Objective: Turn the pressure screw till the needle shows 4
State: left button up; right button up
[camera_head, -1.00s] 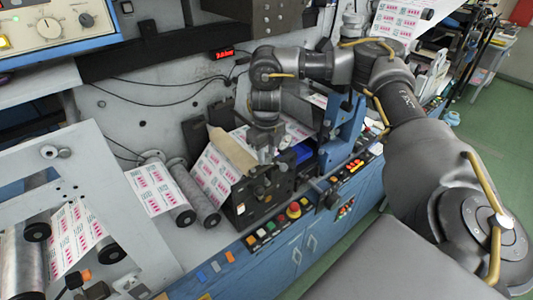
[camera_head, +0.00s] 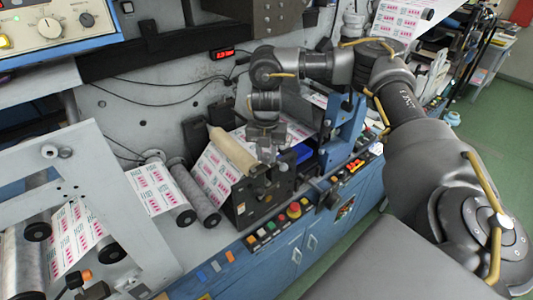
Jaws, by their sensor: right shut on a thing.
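My right gripper (camera_head: 268,155) points down over a black block unit (camera_head: 258,196) at the middle of the machine. Its jaws are shut on a small part at the top of this unit, which the fingers mostly hide. I cannot make out the screw's shape, but it appears to be the pressure screw. A small pale mark (camera_head: 240,208) shows on the unit's front face; I cannot read a needle or scale on it. My left gripper is not in view.
A brown roll (camera_head: 232,151) and a printed label web (camera_head: 212,176) lie just left of the gripper. A blue bracket (camera_head: 345,130) stands to the right. Buttons, including a red one (camera_head: 293,210), line the front edge. A red-lit display (camera_head: 222,54) is behind.

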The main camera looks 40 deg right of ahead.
aim_at(267, 155)
jog(key=shift+w+r+m, duration=0.1)
jog(key=shift+r+m, duration=0.05)
jog(key=shift+m, duration=0.85)
jog(key=o, duration=1)
jog(key=shift+d, duration=0.1)
notch_tip(267, 155, up, 11)
jog(key=shift+f+b, duration=0.2)
jog(key=shift+b, duration=0.55)
jog(key=shift+f, duration=0.1)
